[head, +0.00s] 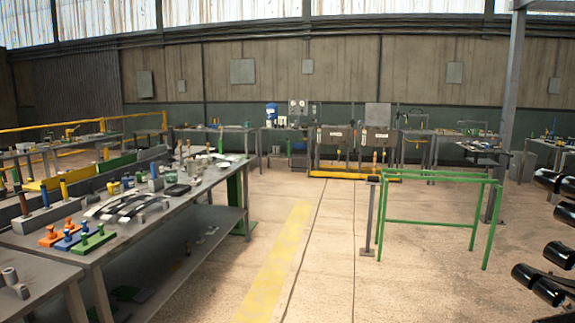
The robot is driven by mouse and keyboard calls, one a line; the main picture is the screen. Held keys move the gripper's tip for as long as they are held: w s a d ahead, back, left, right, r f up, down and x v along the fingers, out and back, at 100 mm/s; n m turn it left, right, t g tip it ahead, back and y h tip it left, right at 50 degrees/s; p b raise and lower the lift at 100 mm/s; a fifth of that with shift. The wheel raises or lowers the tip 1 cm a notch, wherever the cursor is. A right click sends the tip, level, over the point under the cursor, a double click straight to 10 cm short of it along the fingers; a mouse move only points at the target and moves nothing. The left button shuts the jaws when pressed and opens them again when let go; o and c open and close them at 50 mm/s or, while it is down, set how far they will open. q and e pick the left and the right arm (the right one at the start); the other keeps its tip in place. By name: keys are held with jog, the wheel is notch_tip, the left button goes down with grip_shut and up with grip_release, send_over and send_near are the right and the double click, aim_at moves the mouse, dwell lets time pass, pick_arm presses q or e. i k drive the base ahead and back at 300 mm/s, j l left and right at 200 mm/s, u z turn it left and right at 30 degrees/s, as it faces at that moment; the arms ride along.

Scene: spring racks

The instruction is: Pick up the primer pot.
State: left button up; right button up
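I cannot make out a primer pot for sure. Many small items stand on the long grey workbench (150,225) at the left, too small to tell which, if any, is the pot. A blue and white container (271,115) stands at the back wall; what it is I cannot tell. Neither of my grippers shows. Only dark links, which look like parts of my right arm, show at the right edge.
Orange, blue and green handled blocks (75,237) sit at the workbench's near end. A green frame (430,222) stands on the floor at the right. More benches line the back wall. The floor with the yellow stripe (275,265) is clear.

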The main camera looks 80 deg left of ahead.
aim_at(159, 167)
jog(key=u, duration=3.65)
